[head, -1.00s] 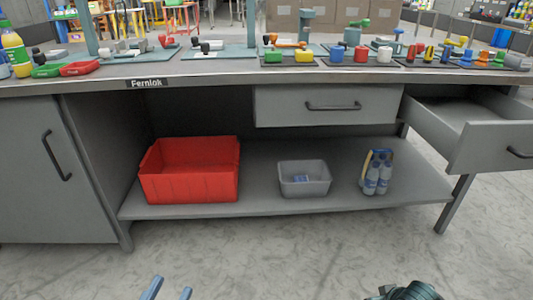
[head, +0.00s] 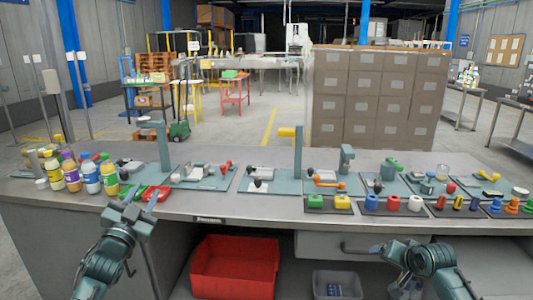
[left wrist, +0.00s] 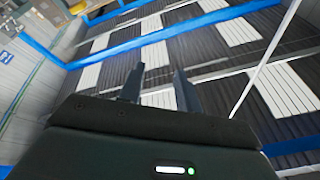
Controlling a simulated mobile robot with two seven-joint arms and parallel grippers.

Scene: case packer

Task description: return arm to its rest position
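My left gripper (head: 142,196) points up and forward at the front edge of the workbench (head: 240,211) in the head view. Its two fingers are apart with nothing between them. In the left wrist view the fingers (left wrist: 159,88) are also spread and empty, against a blurred background of dark panels and blue beams. My right arm (head: 425,257) is bent low at the front right of the bench. The fingers of its gripper cannot be made out clearly.
Fixtures and coloured parts line the bench. A red bin (head: 236,268) and grey bin (head: 337,284) sit below. Stacked cartons (head: 378,95) stand behind.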

